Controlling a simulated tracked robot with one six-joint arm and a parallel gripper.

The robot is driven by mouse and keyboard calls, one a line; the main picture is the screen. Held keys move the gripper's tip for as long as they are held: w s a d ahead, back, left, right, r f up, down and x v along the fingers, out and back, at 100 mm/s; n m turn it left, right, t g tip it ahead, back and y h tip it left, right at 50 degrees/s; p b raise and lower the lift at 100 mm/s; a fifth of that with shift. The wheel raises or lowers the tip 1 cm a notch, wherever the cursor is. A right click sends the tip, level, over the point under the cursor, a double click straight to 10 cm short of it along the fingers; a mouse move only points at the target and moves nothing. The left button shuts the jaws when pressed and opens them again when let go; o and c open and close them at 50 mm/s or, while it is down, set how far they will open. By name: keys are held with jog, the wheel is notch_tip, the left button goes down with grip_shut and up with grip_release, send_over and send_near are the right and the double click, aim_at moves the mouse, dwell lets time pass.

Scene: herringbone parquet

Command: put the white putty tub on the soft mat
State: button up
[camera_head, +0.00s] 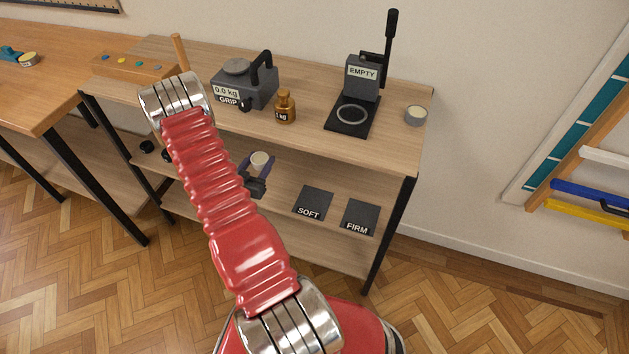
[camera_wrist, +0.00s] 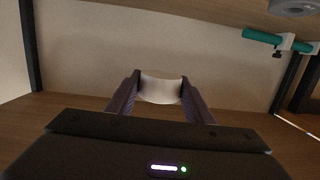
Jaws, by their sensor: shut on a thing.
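The white putty tub (camera_head: 259,160) is between the fingers of my gripper (camera_head: 256,166), over the lower shelf. In the wrist view the tub (camera_wrist: 161,88) sits between the two purple fingers of my gripper (camera_wrist: 160,97), which are shut on it. Whether the tub touches the shelf is hard to tell. The soft mat (camera_head: 314,201) is a dark square labelled SOFT, lying flat on the lower shelf to the right of my gripper. A second dark mat labelled FIRM (camera_head: 360,216) lies to its right.
The upper shelf (camera_head: 310,128) is above my gripper. It carries a grip gauge (camera_head: 245,85), a brass weight (camera_head: 285,107), a lever press (camera_head: 360,85) marked EMPTY and a small round tin (camera_head: 416,115). A black leg (camera_head: 391,235) stands at the right end. The soft mat is bare.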

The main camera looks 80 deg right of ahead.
aim_at(314, 199)
jog(key=s+f+m+g+y, duration=0.1)
jog(key=s+f+m+g, duration=0.1)
jog(key=s, duration=0.7)
jog(key=s+d+f+m+g, duration=0.1)
jog(key=s+f+m+g, duration=0.2)
jog(key=s, duration=0.6)
jog(key=shift+s+d+f+g+y, duration=0.3)
jog(key=shift+f+g+y, duration=0.1)
jog(key=shift+f+g, duration=0.6)
jog(key=shift+w+a, duration=0.1)
jog(key=shift+f, duration=3.95)
jog(key=shift+f, duration=0.2)
jog(key=o, duration=1.2)
